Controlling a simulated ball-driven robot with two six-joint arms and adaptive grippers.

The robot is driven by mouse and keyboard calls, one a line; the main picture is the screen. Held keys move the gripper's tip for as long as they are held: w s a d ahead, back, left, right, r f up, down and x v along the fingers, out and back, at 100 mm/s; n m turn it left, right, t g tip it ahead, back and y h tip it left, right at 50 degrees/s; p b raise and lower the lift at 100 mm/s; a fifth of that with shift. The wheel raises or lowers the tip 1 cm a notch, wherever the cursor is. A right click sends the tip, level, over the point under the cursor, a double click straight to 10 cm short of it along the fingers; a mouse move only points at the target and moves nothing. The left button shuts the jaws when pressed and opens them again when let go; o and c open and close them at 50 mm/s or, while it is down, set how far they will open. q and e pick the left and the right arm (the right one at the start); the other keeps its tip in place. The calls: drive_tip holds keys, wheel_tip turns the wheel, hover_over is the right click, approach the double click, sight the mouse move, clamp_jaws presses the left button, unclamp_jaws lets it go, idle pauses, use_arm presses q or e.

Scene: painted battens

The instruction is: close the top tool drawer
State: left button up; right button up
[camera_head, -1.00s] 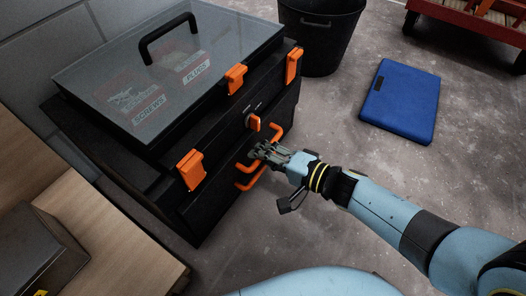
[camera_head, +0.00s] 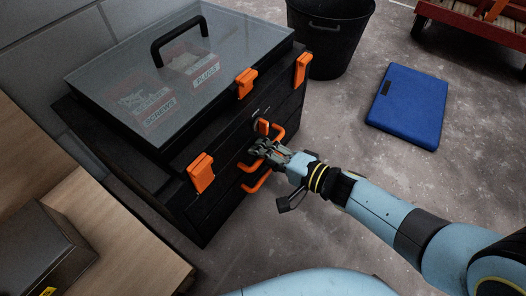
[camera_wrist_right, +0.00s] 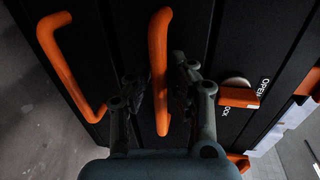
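The black tool chest (camera_head: 215,195) stands on the floor, with drawers in its front. The top drawer's orange handle (camera_head: 279,134) is partly hidden by my right gripper (camera_head: 259,149). In the right wrist view this handle (camera_wrist_right: 159,35) runs between the two fingers, with a narrow gap on each side. The gripper is open around it, not clearly touching. No wide gap shows around the top drawer's face; I cannot tell how far out it is. An orange lock knob (camera_wrist_right: 240,97) sits above, beside "OPEN" and "LOCK" lettering. My left gripper is not in view.
The lower drawer's orange handle (camera_head: 257,183) is just below my gripper. Orange latches (camera_head: 201,173) hang from the chest's lid (camera_head: 100,85). A wooden bench (camera_head: 125,235) is at left.

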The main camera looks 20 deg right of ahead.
drive_tip(key=v, duration=1.2)
